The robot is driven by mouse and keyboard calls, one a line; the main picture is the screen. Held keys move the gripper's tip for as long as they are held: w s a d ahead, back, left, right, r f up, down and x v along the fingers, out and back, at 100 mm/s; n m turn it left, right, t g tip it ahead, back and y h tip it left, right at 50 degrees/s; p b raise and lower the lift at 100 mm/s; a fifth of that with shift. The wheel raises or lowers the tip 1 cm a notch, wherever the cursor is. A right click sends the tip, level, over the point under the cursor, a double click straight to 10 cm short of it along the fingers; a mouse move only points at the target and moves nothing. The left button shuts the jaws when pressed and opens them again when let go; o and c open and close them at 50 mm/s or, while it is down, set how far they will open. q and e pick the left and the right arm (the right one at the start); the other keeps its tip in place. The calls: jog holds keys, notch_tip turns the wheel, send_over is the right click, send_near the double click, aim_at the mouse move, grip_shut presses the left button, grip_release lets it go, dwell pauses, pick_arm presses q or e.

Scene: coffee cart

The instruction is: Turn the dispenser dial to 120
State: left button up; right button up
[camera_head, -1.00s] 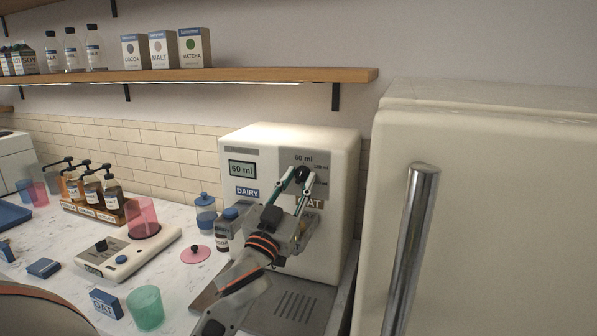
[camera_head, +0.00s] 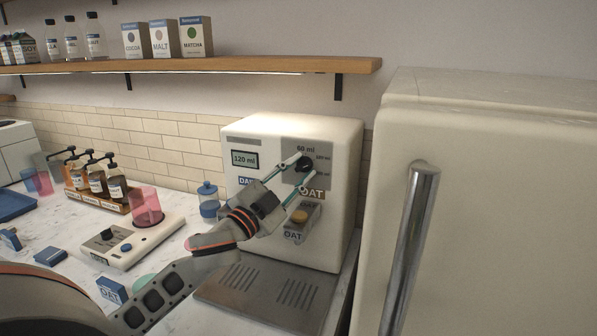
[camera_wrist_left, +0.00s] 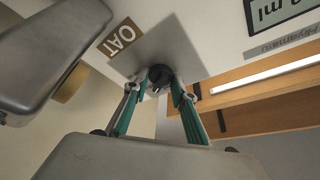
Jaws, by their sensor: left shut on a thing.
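The white dispenser (camera_head: 340,215) stands against the tiled wall. Its small screen (camera_head: 244,159) reads 120 ml. The black dial (camera_head: 304,163) sits on the grey panel at its upper right, with 60 ml printed above it and more marks to its right. My left gripper (camera_head: 302,172) reaches the dial from the left, and its fingers are shut on it. In the left wrist view the dial (camera_wrist_left: 160,77) shows between the fingertips. My right gripper is not in view.
An OAT nozzle block (camera_head: 299,222) is below the dial, above the grey drip tray (camera_head: 268,294). A cream fridge (camera_head: 490,210) with a metal handle (camera_head: 410,250) stands close on the right. A scale (camera_head: 128,243) bearing a pink cup (camera_head: 146,204) is on the left.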

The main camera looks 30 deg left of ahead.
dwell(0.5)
pick_arm(q)
jog(key=o, duration=1.1)
jog(key=shift+s+f, duration=0.2)
jog(key=shift+s, duration=0.25)
jog(key=v, duration=0.6)
jog(key=shift+s+r, duration=0.1)
jog(key=shift+s, duration=0.2)
